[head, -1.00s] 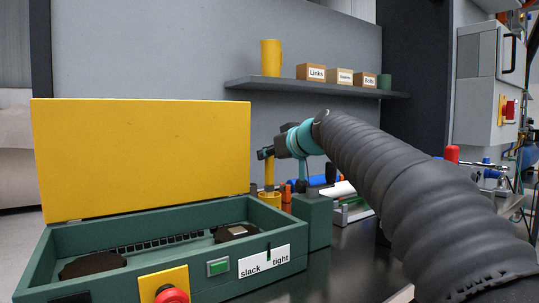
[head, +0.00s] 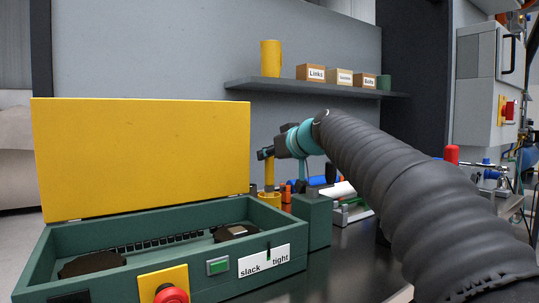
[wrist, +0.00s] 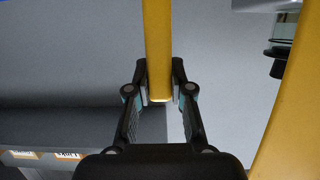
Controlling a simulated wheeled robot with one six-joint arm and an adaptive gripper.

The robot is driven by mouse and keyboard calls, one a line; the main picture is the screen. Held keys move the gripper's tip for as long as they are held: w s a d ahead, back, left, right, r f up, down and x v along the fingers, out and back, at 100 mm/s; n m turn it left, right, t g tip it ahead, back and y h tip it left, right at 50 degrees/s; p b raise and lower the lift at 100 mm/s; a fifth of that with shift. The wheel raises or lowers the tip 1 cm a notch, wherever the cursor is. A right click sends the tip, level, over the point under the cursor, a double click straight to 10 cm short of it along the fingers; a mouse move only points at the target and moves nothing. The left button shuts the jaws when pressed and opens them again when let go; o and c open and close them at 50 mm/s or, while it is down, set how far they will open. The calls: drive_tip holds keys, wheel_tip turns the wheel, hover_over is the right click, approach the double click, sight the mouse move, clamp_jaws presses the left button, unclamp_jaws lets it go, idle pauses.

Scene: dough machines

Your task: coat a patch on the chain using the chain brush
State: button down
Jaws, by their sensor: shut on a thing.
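The chain (head: 160,243) runs between two dark sprockets inside the open green case (head: 180,284). My gripper (head: 268,155) is beyond the case's right end and is shut on the yellow handle (head: 269,174) of the chain brush. The handle stands upright, its lower end at a yellow cup (head: 269,199); the bristles are hidden. In the wrist view my gripper (wrist: 161,92) has its fingers on both sides of the yellow handle (wrist: 158,45). A patch on the chain cannot be made out.
The raised yellow lid (head: 140,160) stands behind the case. A red stop button (head: 172,295), a green button (head: 218,267) and a slack/tight plate (head: 264,262) are on its front. A green block (head: 313,220) stands close right. A shelf (head: 310,88) hangs above.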

drive_tip(key=shift+w+f, duration=0.1)
drive_tip(key=shift+f, duration=0.15)
drive_tip(key=shift+r+p, duration=2.75)
drive_tip(key=shift+r, duration=0.9)
